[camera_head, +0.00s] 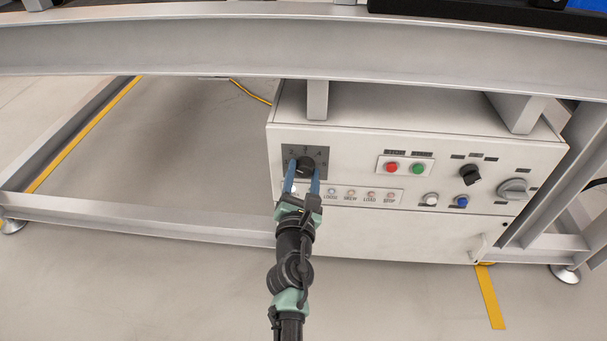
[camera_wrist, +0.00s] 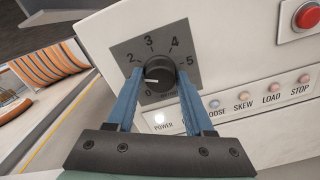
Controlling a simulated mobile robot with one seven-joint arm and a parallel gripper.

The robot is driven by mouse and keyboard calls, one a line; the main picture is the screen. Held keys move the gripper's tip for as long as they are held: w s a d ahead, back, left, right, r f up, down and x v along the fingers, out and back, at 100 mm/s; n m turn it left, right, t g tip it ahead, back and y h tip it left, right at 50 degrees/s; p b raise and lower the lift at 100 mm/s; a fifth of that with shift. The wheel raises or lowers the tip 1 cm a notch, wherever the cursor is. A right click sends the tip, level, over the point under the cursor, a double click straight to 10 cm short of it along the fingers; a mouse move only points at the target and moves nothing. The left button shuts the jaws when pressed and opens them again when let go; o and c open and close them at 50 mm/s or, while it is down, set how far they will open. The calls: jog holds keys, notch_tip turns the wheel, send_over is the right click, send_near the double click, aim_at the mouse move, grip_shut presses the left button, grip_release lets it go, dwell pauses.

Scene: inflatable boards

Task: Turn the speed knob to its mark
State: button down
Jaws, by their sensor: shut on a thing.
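The speed knob (camera_wrist: 159,72) is round and black, on a dark grey dial plate (camera_wrist: 126,53) in the wrist view. The plate shows 0, 2, 3, 4 and 5; the place of 1 is covered by my left finger. A short white pointer line on the knob points left, between the 0 and the 2. No separate target mark can be made out. My gripper (camera_wrist: 160,80) has its blue fingers on either side of the knob, shut on it. In the head view the knob (camera_head: 305,164) sits at the panel's upper left, with my gripper (camera_head: 304,176) reaching it from below.
The white control box (camera_head: 345,115) also carries a red button (camera_head: 391,168), a green button (camera_head: 418,169), a black selector (camera_head: 469,174), a blue button (camera_head: 462,202) and a grey rotary switch (camera_head: 513,190). Indicator lamps lie just below the dial. A grey beam (camera_head: 180,45) spans above.

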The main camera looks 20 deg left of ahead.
jog(key=m, duration=0.3)
jog(key=shift+m, duration=0.4)
jog(key=m, duration=0.3)
jog(key=shift+m, duration=0.3)
jog(key=m+b, duration=0.1)
jog(key=m, duration=0.2)
jog(key=shift+a+m, duration=0.1)
jog(key=shift+m, duration=0.2)
jog(key=m, duration=0.4)
jog(key=shift+m, duration=0.3)
jog(key=m+b, duration=0.1)
jog(key=m, duration=0.2)
jog(key=shift+m, duration=0.3)
jog(key=m+b, duration=0.1)
jog(key=m, duration=0.2)
jog(key=shift+r+m, duration=0.1)
jog(key=shift+m, duration=0.2)
jog(key=m, duration=0.4)
jog(key=shift+b, duration=0.3)
jog(key=shift+m, duration=1.9)
